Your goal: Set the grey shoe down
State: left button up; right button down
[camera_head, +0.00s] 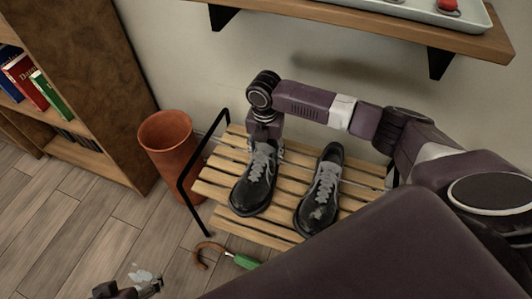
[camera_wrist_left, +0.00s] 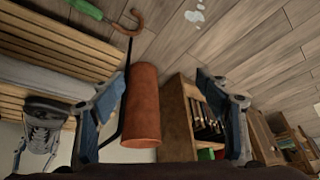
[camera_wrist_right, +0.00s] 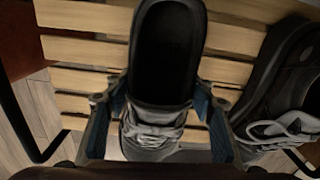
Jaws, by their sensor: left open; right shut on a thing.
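Two dark shoes with grey laces are at the slatted wooden rack (camera_head: 277,222). My right gripper (camera_head: 266,142) is shut on the left one, the grey shoe (camera_head: 252,190), from above; the held shoe also shows between the fingers in the right wrist view (camera_wrist_right: 154,128). It looks level, on or just above the slats; I cannot tell if it touches them. The other shoe (camera_head: 319,192) stands to its right, apart from it, and also shows in the right wrist view (camera_wrist_right: 290,85). My left gripper (camera_wrist_left: 162,88) is open and empty, low at the bottom of the head view.
A terracotta pot (camera_head: 168,145) stands left of the rack, beside a bookcase (camera_head: 93,70). A curved brown handle with a green part (camera_head: 246,262) lies by the rack's front edge. A wall shelf (camera_head: 400,27) with a tray overhangs the back.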

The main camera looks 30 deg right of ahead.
aim_at(266, 147)
jog(key=c, duration=0.9)
grip_release()
jog(key=shift+r, duration=0.4)
notch_tip(266, 147, up, 2)
jog(key=shift+w+r+p, duration=0.1)
jog(key=shift+r+p, duration=0.1)
jog(key=shift+p, duration=0.35)
notch_tip(266, 147, up, 6)
jog(key=shift+f+p, duration=0.15)
jog(key=shift+p, duration=0.7)
notch_tip(266, 147, up, 2)
jog(key=shift+r, duration=0.15)
jog(key=shift+a+r+p, duration=0.1)
jog(key=shift+r+p, duration=0.2)
jog(key=shift+r, duration=0.15)
pick_arm(q)
jog(key=s, duration=0.1)
jog(key=s+f+g, duration=0.1)
jog(key=s+a+g, duration=0.1)
jog(key=shift+s+f, duration=0.15)
jog(key=shift+s, duration=0.1)
